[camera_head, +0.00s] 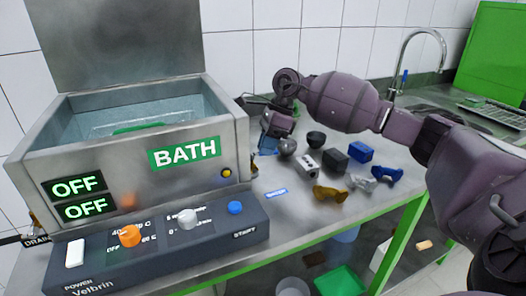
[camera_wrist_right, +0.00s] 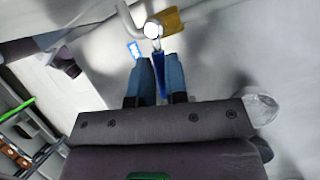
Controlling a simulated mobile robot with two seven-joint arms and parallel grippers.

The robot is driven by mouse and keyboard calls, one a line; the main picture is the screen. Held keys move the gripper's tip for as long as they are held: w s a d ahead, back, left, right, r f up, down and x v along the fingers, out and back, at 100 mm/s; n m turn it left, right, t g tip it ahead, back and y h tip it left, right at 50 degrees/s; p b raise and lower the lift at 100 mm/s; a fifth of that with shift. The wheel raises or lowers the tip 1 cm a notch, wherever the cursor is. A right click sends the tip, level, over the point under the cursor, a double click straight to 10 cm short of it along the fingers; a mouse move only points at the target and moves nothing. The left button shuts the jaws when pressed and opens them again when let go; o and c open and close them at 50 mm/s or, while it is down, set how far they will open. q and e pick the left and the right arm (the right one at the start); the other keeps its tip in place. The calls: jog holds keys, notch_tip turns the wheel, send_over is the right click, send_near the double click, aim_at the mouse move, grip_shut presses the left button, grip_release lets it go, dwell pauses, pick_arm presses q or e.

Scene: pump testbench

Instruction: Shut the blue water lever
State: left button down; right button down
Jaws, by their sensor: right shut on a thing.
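My right gripper (camera_head: 268,148) reaches down behind the right side of the steel bath (camera_head: 190,125). In the right wrist view, its two blue-grey fingers (camera_wrist_right: 161,65) are closed around a narrow blue lever (camera_wrist_right: 160,83). The lever runs between the fingers from a round, shiny metal fitting (camera_wrist_right: 153,30). In the head view the gripped lever is too small and covered to make out. My left gripper is not in view.
A control panel (camera_head: 155,240) fronts the bath. A sink tap (camera_head: 420,35) stands behind my right arm.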

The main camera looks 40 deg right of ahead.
jog(key=shift+w+n+b, duration=0.2)
jog(key=shift+n+b, duration=0.1)
jog(key=shift+n, duration=0.2)
jog(key=shift+r, duration=0.1)
jog(key=c, duration=1.1)
grip_release()
jog(key=shift+d, duration=0.1)
jog(key=v, duration=1)
jog(key=shift+w+d+r, duration=0.15)
jog(key=shift+w+r, duration=0.05)
jog(key=shift+r, duration=0.15)
